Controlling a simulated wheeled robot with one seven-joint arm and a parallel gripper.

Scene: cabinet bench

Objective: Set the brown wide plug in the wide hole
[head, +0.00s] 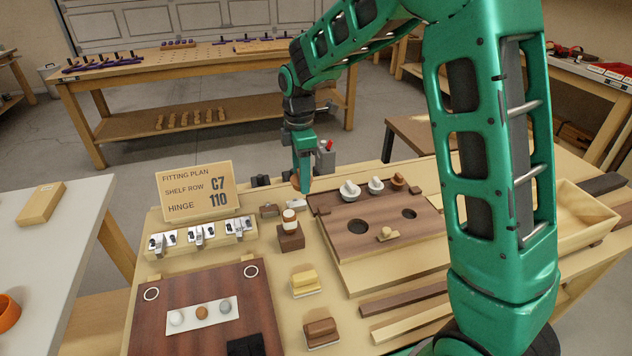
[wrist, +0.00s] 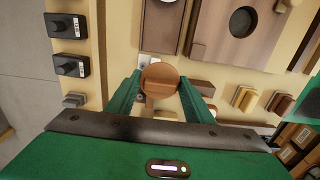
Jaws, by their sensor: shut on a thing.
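My gripper (head: 303,184) is shut on a brown round plug, which shows between the fingers in the wrist view (wrist: 160,75). In the head view a small part of this plug (head: 295,181) shows beside the fingertips, above the bench behind the dark board. The dark wooden board (head: 340,247) has a larger round hole (head: 356,225) at left and a smaller one (head: 409,213) at right. One hole (wrist: 243,21) shows at the top right of the wrist view, apart from the plug. Both holes look empty. The plug's lower end is hidden.
White knobs (head: 349,190) and a brown knob (head: 398,181) stand along the board's back edge. A light wooden knob (head: 387,234) sits on its front part. A brown block with a jar (head: 290,236) stands left of the board. A sign (head: 197,192) stands further left.

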